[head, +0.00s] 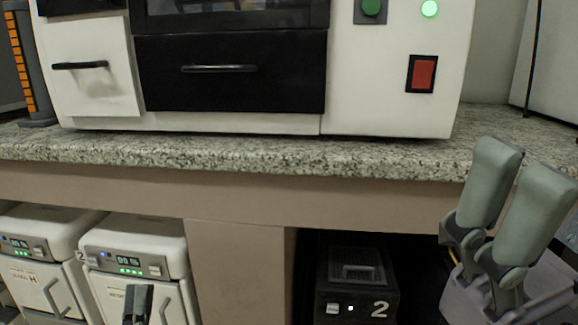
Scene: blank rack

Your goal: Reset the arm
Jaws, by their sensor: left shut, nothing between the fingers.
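My left gripper (138,298) shows small and dark at the bottom edge of the head view, left of the middle. Its fingertips are together and point up, with nothing seen between them. It is in front of a white unit (152,239) with a lit display and hides part of that unit's door. I cannot tell whether it touches the unit. The rest of the left arm is below the frame.
A speckled stone counter (235,153) crosses the view and carries a large white machine (384,108) with a black drawer (240,72). Below are another white unit (40,236) and a black box (355,275) marked 2. Pale-grey shapes block the lower right.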

